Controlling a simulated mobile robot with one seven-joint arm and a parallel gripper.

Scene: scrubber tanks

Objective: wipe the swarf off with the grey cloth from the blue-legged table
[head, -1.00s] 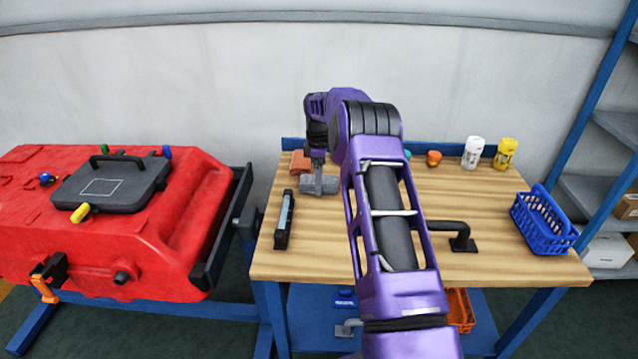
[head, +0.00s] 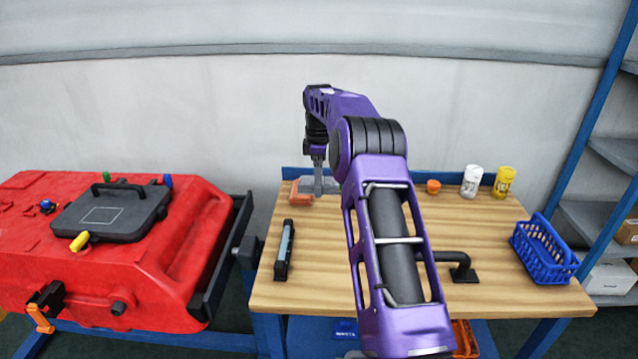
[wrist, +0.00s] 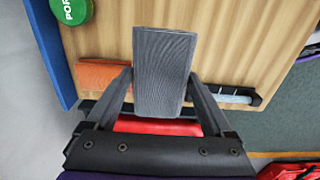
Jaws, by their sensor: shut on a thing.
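My gripper (wrist: 160,88) is shut on the grey cloth (wrist: 163,65), a ribbed grey pad between its fingers in the wrist view. In the head view the gripper (head: 318,168) and the cloth (head: 328,185) are over the back left of the blue-legged table (head: 325,272), and the cloth looks raised off the wooden top. The orange cloth (head: 299,198) lies on the table just beside and below it; it also shows in the wrist view (wrist: 98,75). I cannot make out any swarf in these frames.
A black-and-blue bar-shaped tool (head: 284,250), a black handle (head: 460,266), white and yellow bottles (head: 472,182) and a blue basket (head: 545,247) stand on the table. A red tank (head: 120,270) with a dark lid (head: 108,211) is at left.

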